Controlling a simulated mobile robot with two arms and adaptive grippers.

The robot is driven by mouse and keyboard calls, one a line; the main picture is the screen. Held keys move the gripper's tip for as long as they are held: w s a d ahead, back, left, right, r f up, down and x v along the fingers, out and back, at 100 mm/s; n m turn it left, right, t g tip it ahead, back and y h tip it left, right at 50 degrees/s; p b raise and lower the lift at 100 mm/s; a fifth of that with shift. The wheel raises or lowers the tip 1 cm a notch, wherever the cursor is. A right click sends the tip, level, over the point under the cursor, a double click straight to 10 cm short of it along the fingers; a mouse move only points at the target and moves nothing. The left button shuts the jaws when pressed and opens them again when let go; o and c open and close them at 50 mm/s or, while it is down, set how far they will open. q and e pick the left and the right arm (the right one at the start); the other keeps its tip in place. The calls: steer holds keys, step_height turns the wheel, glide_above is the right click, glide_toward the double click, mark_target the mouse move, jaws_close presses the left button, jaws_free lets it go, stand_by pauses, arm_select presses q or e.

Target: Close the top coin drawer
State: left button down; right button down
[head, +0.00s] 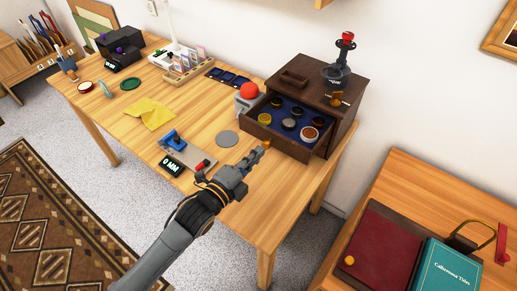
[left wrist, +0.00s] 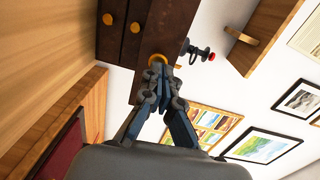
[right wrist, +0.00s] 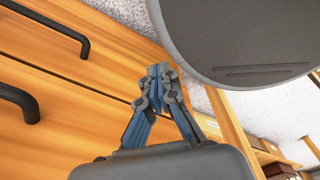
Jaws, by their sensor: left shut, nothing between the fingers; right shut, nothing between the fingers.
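The dark brown coin cabinet (head: 318,92) stands at the right end of the wooden table. Its top coin drawer (head: 267,129) is pulled out, showing a blue lining with several round coins or medals (head: 292,123). My left gripper (head: 263,149) is shut and empty, its tips right at the drawer's front knob. In the left wrist view, the shut fingertips (left wrist: 160,68) are at a gold knob (left wrist: 158,58); I cannot tell whether they touch. My right gripper (right wrist: 160,72) is shut and empty, seen only in the right wrist view, near wooden drawer fronts with black handles.
A red-topped stamp press (head: 342,62) stands on the cabinet. A grey scale-like device (head: 185,150), yellow cloth (head: 150,113) and grey disc (head: 227,138) lie left of the drawer. A second table (head: 395,175) with books (head: 447,270) is at right.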

mark_target(289, 121)
arm_select(q)
steer(key=shift+w+d, duration=0.45)
steer(key=shift+w, duration=0.15)
arm_select(e)
steer(key=shift+w+a+r, duration=0.1)
steer(key=shift+a+r, duration=0.05)
steer(key=shift+a, duration=0.2)
